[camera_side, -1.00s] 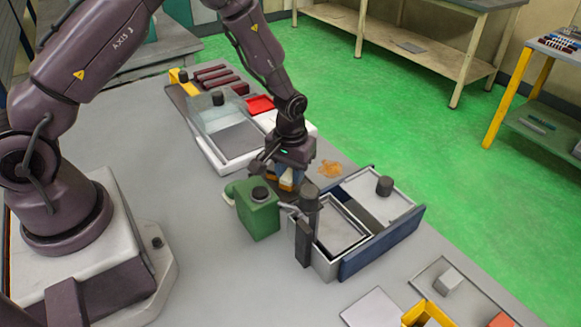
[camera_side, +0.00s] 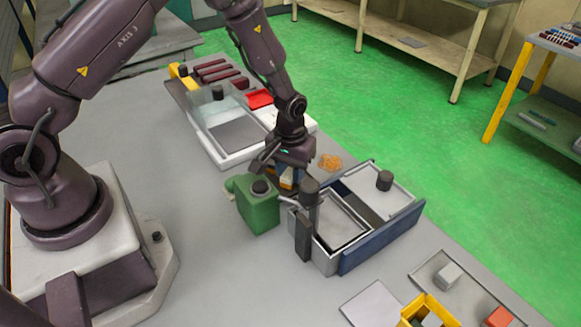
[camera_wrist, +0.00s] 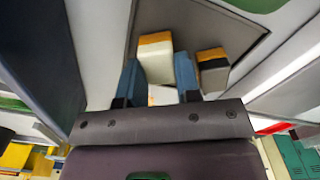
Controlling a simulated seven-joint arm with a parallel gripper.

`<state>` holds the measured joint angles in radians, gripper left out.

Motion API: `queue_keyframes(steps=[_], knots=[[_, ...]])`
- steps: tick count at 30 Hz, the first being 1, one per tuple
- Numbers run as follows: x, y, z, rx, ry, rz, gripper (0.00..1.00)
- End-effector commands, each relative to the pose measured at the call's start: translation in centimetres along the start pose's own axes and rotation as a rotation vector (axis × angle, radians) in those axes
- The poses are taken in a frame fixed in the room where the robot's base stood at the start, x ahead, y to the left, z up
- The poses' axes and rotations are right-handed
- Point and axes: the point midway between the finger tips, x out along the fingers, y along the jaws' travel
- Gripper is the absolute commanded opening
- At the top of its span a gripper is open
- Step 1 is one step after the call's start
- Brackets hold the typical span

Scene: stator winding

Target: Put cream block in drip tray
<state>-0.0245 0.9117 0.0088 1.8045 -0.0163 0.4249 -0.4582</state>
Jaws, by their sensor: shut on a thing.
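My gripper (camera_wrist: 158,72) is shut on a cream block (camera_wrist: 156,65) with an orange top band, held between its blue fingers. In the side view my gripper (camera_side: 287,183) is low, just behind the green canister, and only a bit of the block (camera_side: 287,180) shows. A second block (camera_wrist: 212,68), with orange, dark and cream bands, is right of the fingers in the wrist view. A shallow tray with a grey floor (camera_side: 237,133) is behind my gripper, and another grey-floored tray (camera_side: 322,254) is at its right front. I cannot tell which is the drip tray.
The green canister (camera_side: 258,210) stands close in front of my gripper. A dark post (camera_side: 303,235) rises at the near tray's left side. A blue-fronted box (camera_side: 382,240) adjoins that tray.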

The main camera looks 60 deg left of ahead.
Motion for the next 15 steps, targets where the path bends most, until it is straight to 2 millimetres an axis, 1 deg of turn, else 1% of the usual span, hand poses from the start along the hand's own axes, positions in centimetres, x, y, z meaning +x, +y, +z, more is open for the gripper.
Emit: queue_keyframes(steps=[8,9,11,12,15], knots=[[-0.02,0.0,0.0,-0.001,0.0,0.0,0.07],[-0.02,0.0,0.0,-0.001,0.0,0.0,0.38],[-0.02,0.0,0.0,0.0,0.0,0.0,0.52],[-0.02,0.0,0.0,0.0,0.0,0.0,0.61],[-0.02,0.0,0.0,0.0,0.0,0.0,0.61]])
